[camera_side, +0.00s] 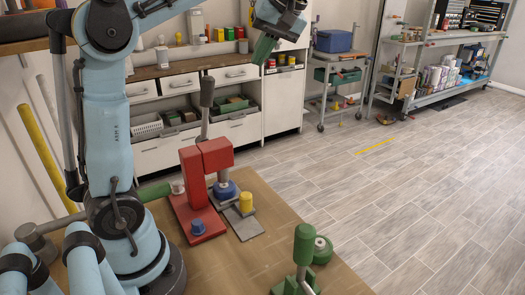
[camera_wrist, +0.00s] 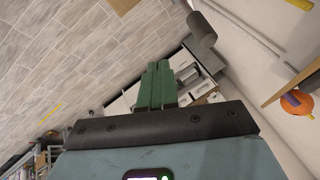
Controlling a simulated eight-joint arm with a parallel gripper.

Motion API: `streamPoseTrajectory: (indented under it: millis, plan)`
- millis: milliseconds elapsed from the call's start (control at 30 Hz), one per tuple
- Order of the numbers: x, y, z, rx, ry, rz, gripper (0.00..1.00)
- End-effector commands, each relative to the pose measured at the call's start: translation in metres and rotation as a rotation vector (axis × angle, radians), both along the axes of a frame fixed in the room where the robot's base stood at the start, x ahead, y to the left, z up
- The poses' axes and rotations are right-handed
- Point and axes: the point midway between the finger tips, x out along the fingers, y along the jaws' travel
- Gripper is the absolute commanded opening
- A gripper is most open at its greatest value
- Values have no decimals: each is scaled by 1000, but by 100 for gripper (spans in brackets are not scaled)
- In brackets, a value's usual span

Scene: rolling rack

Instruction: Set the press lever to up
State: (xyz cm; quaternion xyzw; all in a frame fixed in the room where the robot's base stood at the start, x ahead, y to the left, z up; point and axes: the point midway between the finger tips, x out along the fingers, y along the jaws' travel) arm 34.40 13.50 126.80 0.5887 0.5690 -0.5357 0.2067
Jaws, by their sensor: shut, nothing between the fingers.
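The red press (camera_side: 207,160) stands on the wooden table. A lever with a dark grey grip (camera_side: 207,92) rises from behind the press and points nearly straight up. I cannot tell for certain that this is the press lever. My gripper (camera_side: 264,50) hangs in the air above and to the right of the press, apart from it. Its green fingers are shut with nothing between them. The fingers also show in the wrist view (camera_wrist: 157,80), pressed together. The press is not clearly seen in the wrist view.
A green device with an upright handle (camera_side: 303,245) stands at the table's front right. A blue knob (camera_side: 198,226) and a yellow cylinder (camera_side: 246,202) sit by the press. Drawers and a workbench (camera_side: 190,72) stand behind.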

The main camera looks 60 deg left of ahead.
Motion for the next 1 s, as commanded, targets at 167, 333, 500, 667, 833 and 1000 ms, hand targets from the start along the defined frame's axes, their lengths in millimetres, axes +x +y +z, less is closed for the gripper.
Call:
streamPoseTrajectory:
  millis: [167,333,500,667,833,1000]
  plan:
    - [13,-3,-2,118,43,165,0]
    - [14,-3,-3,161,52,223,0]
    - [9,4,-14,161,52,225,0]
    - [0,17,-33,160,52,225,0]
    - [-12,33,-56,159,52,225,0]
    - [-24,49,-81,159,52,225,0]
